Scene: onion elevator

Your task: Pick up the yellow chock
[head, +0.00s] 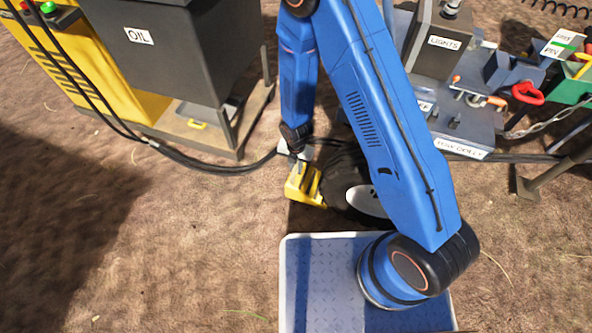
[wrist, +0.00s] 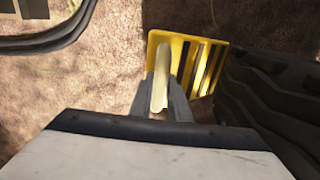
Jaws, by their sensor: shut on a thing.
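The yellow chock (head: 304,185) sits on the dirt at the left side of a black tyre in the head view. In the wrist view the yellow chock (wrist: 183,55) has dark slots and lies beside the tyre tread. My gripper (head: 297,163) points down at the chock from above. In the wrist view my gripper (wrist: 163,85) is shut on a pale upright bar that appears to be the chock's handle. Whether the chock is clear of the ground cannot be told.
The tyre (head: 345,175) stands close on the chock's right, and its tread (wrist: 270,95) fills the right of the wrist view. A black hose (head: 215,168) runs along the ground to the left. The oil cabinet (head: 180,50) stands at the upper left. Open dirt lies at the lower left.

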